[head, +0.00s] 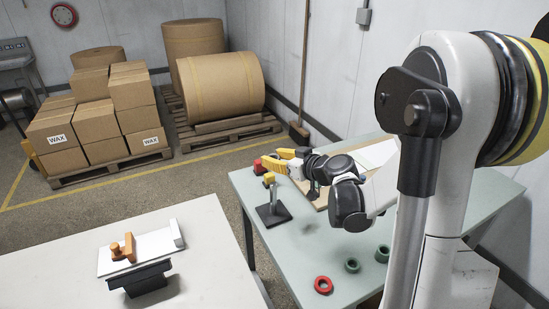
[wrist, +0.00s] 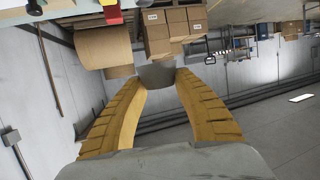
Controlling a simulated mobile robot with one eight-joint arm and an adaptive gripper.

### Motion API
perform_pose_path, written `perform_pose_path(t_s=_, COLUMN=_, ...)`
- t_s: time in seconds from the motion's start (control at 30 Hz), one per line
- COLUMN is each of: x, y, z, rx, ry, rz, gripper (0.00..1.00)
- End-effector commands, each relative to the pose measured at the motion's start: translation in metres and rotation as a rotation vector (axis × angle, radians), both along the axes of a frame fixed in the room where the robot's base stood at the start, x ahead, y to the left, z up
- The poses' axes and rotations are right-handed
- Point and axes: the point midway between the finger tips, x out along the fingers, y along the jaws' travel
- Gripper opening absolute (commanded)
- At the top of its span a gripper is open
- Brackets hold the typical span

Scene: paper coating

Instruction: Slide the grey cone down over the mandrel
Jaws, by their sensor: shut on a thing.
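My gripper (head: 274,162) has yellow fingers and is over the far left part of the pale green table. In the wrist view, the fingertips (wrist: 158,76) are shut on a grey cone (wrist: 157,73), whose small grey body shows between them. In the head view the cone is not clearly visible. A thin grey upright post, apparently the mandrel (head: 273,197), stands on a dark square base (head: 275,215) in front of and below my gripper. The cone appears apart from it. A small yellow piece (head: 268,179) shows at or just behind the post's top; I cannot tell which.
A red piece (head: 257,167) sits near the table's left edge. A red ring (head: 323,285) and green rings (head: 351,265) lie near the front. A board (head: 316,194) lies behind my arm. A white table (head: 60,285) holds a coating block. Wax boxes (head: 133,95) stand behind.

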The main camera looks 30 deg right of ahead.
Motion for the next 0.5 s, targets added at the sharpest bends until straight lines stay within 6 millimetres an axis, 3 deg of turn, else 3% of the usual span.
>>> perform_pose_path(t_s=0.23, x=0.0, y=-0.001, z=-0.001, rx=0.002, ry=-0.001, rz=0.005, gripper=0.04)
perform_pose_path(t_s=0.5, x=0.0, y=0.0, z=-0.023, rx=0.002, ry=0.0, rz=0.006, gripper=0.04)
